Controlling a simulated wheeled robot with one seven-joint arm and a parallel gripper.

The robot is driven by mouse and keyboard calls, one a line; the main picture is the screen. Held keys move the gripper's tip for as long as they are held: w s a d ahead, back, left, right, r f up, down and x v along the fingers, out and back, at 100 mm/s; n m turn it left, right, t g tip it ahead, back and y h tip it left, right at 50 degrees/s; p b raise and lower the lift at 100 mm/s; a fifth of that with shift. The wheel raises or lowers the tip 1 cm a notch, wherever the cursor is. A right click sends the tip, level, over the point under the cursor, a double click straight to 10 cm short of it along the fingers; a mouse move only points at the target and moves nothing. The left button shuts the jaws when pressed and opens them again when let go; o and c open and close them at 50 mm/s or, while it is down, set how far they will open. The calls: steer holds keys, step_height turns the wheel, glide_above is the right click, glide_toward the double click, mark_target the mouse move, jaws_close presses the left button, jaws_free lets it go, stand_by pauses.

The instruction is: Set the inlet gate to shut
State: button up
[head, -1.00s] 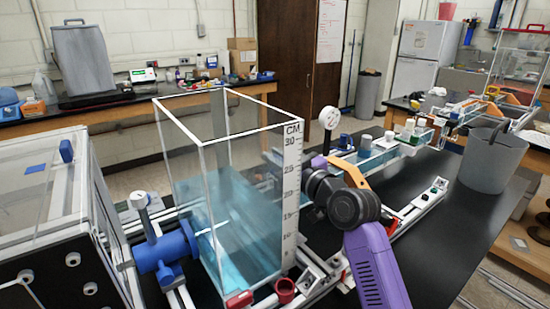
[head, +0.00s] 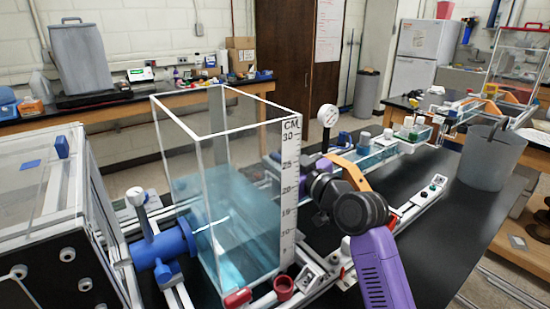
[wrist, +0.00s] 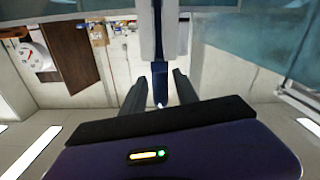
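In the wrist view a narrow dark blue part (wrist: 160,82) stands between white uprights, right in front of my gripper (wrist: 160,88). It looks like the inlet gate's handle, but I cannot tell the gate's position from it. My two dark fingers are apart, one on each side of the blue part, with gaps showing. In the head view my gripper and the gate part are hidden or too small to pick out behind the clear water tank (head: 240,262) and my arm.
A blue valve (head: 160,250) with a white-topped lever stands left of the tank. A white dial gauge (head: 328,115) and a blue knob (head: 344,139) rise behind my arm. A grey bucket (head: 490,160) stands on the right. The black bench is clear in front of it.

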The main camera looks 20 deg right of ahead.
steer(key=v, duration=0.6)
steer(key=shift+b, duration=0.35)
